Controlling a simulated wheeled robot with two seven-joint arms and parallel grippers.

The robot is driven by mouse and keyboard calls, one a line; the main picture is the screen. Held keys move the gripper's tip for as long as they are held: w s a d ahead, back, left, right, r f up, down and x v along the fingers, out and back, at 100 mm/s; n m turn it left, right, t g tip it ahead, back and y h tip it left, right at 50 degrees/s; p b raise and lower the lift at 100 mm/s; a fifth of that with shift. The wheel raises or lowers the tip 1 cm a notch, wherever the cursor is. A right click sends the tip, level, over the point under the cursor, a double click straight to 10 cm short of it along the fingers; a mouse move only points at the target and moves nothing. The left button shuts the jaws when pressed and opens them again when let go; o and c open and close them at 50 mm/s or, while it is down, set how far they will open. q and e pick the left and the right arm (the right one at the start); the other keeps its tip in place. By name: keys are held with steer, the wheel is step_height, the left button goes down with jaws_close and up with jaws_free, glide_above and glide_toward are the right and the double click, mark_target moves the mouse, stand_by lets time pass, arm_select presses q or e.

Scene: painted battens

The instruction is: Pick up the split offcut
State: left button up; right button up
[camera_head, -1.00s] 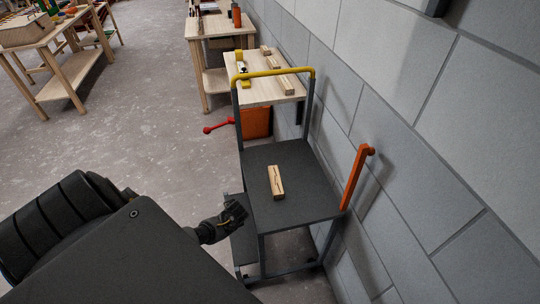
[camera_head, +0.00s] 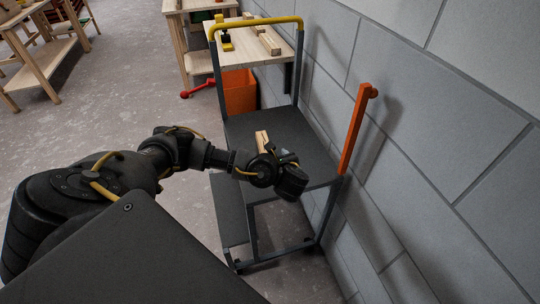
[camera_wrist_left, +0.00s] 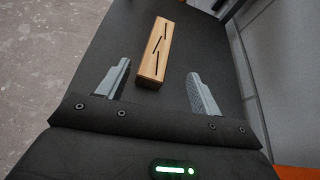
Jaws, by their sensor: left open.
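The split offcut (camera_wrist_left: 155,52) is a short light wooden block with dark cracks along its top. It lies on the dark cart top (camera_head: 236,127). In the head view the offcut (camera_head: 262,139) is partly hidden by my left wrist. In the wrist view my left gripper (camera_wrist_left: 160,90) is open, with one finger on each side of the offcut's near end. The fingers stand apart from the wood, and most of the offcut extends beyond them. The left gripper's fingers are mostly hidden in the head view. My right gripper is not in view.
The cart has a yellow handle (camera_head: 256,23) at its far end and a lower shelf (camera_head: 229,205). An orange bar (camera_head: 354,130) stands at the grey block wall on the right. A wooden bench (camera_head: 240,57) with battens and an orange bin (camera_head: 239,92) are beyond.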

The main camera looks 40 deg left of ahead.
arm_select(q)
steer(key=shift+s+d+m+t, duration=0.35)
steer(key=shift+s+m+t, duration=0.25)
steer(key=shift+m, duration=0.3)
steer(key=b+x, duration=0.2)
steer(key=x, duration=0.3)
steer(key=shift+s, duration=0.1)
steer(key=shift+w+a+f, duration=0.2)
steer(key=shift+a, duration=0.1)
steer(key=x, duration=0.4)
steer(key=shift+a+r, duration=0.15)
steer(key=shift+a, duration=0.05)
steer(key=shift+w+a+f, duration=0.2)
steer(key=shift+w+a, duration=0.1)
steer(key=c, duration=1.1)
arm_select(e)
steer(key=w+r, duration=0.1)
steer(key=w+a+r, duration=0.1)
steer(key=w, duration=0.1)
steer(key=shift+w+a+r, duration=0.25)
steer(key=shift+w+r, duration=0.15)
